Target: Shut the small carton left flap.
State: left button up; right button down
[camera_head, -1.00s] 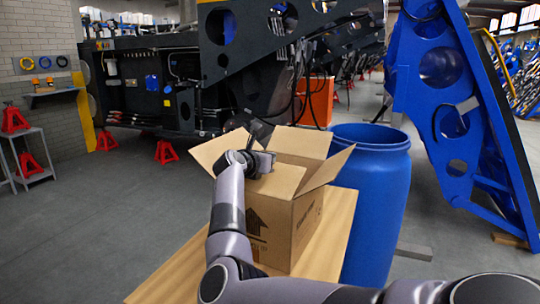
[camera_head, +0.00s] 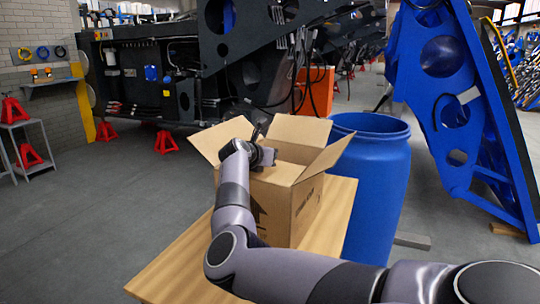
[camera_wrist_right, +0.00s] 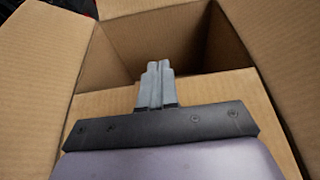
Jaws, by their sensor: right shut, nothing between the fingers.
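The small open carton (camera_head: 300,215) of brown cardboard stands on a wooden table top. Its left flap (camera_head: 217,136) is raised and leans outward to the left. The back flap (camera_head: 300,129) stands up and the right flap (camera_head: 326,155) leans outward. The near flap (camera_head: 283,173) lies roughly level across the front of the opening. My right gripper (camera_head: 268,156) is over the opening, between the left flap and the middle. In the wrist view its fingers (camera_wrist_right: 159,70) are together and empty, above the near flap. My left gripper is out of view.
The wooden table top (camera_head: 185,262) has bare room left of the carton. A blue barrel (camera_head: 378,190) stands close on the right. The dark harvester chassis (camera_head: 205,65) is behind, and a large blue frame (camera_head: 460,110) is at the right.

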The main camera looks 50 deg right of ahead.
jog(key=shift+r, duration=0.15)
jog(key=shift+r+p, duration=0.45)
jog(key=shift+r, duration=0.3)
